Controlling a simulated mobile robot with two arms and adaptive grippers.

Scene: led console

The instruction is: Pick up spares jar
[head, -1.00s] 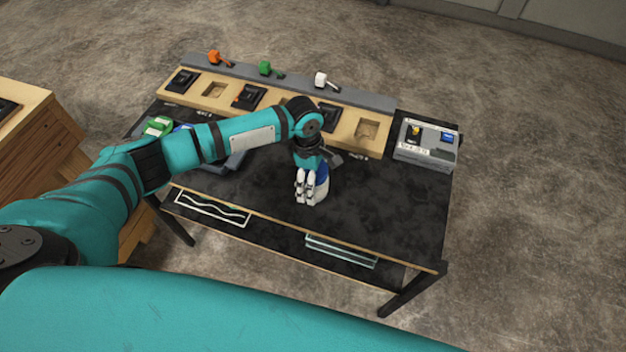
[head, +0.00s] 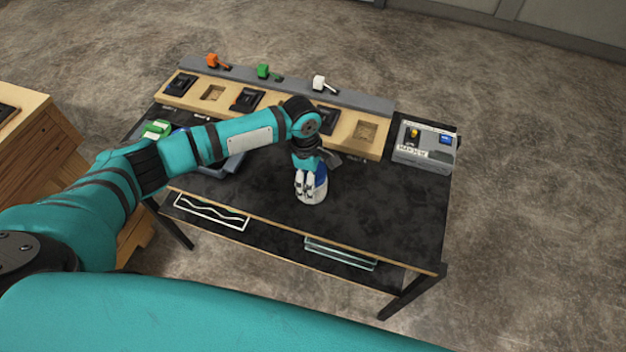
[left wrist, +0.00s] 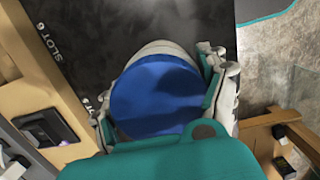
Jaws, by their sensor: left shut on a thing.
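The spares jar (head: 318,190) is a pale jar with a blue lid near the middle of the black table. In the left wrist view its blue lid (left wrist: 158,98) fills the space between my fingers. My left gripper (head: 306,186) is shut on the jar, with fingers on both sides of it. I cannot tell whether the jar's base touches the table. My right gripper is not in view.
A wooden console (head: 366,134) with dark modules and empty slots runs along the back of the black table (head: 380,215). A grey box (head: 424,158) stands at the right end. Green and blue items (head: 157,129) lie at the left. The front right tabletop is clear.

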